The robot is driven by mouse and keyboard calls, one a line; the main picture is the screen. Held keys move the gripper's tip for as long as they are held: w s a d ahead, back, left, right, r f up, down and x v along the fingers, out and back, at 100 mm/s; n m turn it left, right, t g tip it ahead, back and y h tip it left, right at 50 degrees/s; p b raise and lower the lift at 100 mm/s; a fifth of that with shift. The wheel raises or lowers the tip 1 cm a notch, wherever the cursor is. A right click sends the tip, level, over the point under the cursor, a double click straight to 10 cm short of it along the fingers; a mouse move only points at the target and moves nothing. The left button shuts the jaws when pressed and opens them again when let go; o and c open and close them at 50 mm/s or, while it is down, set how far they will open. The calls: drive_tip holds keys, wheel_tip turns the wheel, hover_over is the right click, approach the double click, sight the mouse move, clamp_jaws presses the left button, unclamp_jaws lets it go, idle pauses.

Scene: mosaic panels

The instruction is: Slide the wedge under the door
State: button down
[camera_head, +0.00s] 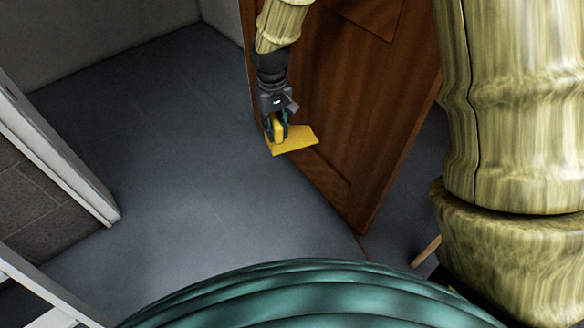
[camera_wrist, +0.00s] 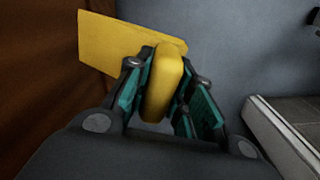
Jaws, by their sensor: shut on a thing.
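A yellow wedge (camera_head: 295,141) with a raised grip is near the lower part of the brown wooden door (camera_head: 350,130) in the head view. My gripper (camera_head: 277,128) points down and is shut on the wedge's raised grip. In the wrist view the gripper (camera_wrist: 160,105) has its teal fingers on both sides of the rounded yellow grip. The flat plate of the wedge (camera_wrist: 115,45) reaches toward the door (camera_wrist: 40,80) on the left. I cannot tell whether the wedge touches the floor or the door.
The grey floor (camera_head: 190,170) is open to the left of the door. A white frame (camera_head: 65,160) with a dark block wall (camera_head: 30,190) stands on the left. Part of a light wooden piece (camera_head: 426,251) shows beyond the door's lower right.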

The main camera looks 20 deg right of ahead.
drive_tip(key=w+f+n+b, duration=0.1)
drive_tip(key=f+b, duration=0.2)
drive_tip(key=f, duration=1)
drive_tip(key=w+d+f+n+b, duration=0.1)
drive_tip(key=f+b, duration=0.3)
drive_tip(key=f, duration=1)
drive_tip(key=w+d+f+n+b, duration=0.1)
drive_tip(key=f+b, duration=0.2)
drive_tip(key=f, duration=1)
drive_tip(key=shift+w+f+b, duration=0.2)
drive_tip(key=shift+w+b, duration=0.1)
drive_tip(key=shift+w, duration=0.1)
drive_tip(key=shift+w+d+f+p, duration=0.1)
drive_tip(key=shift+w+d+p, duration=0.25)
drive_tip(key=shift+d, duration=0.6)
drive_tip(key=shift+w+d+r+p, duration=0.15)
drive_tip(key=shift+d+p, duration=0.3)
drive_tip(key=shift+d, duration=0.55)
drive_tip(key=shift+w+d+f+p, duration=0.15)
drive_tip(key=shift+w+d+p, duration=0.2)
drive_tip(key=shift+d, duration=0.6)
drive_tip(key=c, duration=1.2)
unclamp_jaws()
drive_tip(key=shift+s, duration=0.1)
drive_tip(key=shift+o, duration=0.2)
